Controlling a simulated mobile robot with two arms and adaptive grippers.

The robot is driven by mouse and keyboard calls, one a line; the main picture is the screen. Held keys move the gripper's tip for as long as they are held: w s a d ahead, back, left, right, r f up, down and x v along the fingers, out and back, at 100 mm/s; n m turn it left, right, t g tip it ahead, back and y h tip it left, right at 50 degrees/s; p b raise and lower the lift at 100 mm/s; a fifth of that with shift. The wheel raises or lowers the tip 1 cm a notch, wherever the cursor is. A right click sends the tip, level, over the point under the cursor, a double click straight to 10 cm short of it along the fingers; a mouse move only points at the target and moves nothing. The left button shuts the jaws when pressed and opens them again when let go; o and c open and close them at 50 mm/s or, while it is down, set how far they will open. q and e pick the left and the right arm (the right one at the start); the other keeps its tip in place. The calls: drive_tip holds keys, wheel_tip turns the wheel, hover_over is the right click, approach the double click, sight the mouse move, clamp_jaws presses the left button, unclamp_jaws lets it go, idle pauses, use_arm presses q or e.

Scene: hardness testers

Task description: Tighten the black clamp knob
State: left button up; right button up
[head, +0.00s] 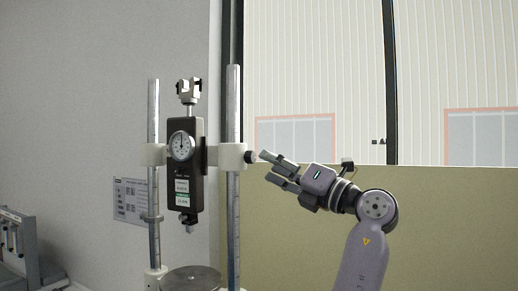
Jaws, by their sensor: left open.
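The black clamp knob (250,157) sticks out on the right side of the white crossbar clamp (228,157), at the right column of the test stand. My left gripper (267,167) is just to the right of the knob, its fingers pointing left. The fingers are apart and nothing shows between them. The upper fingertip is very near the knob's right end; I cannot tell whether it touches. My right gripper is not in view.
The crossbar holds a black gauge (185,190) with a round dial (181,146) between two metal columns (153,110). A round metal plate (191,278) lies below it. A grey rack (18,245) stands at the lower left. Right of the stand is open room before a low wall.

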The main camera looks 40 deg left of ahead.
sight(254, 158)
use_arm(q)
drive_tip(key=p+x, duration=0.1)
drive_tip(key=x, duration=0.4)
drive_tip(key=shift+p, duration=0.35)
drive_tip(key=shift+d, duration=0.1)
clamp_jaws()
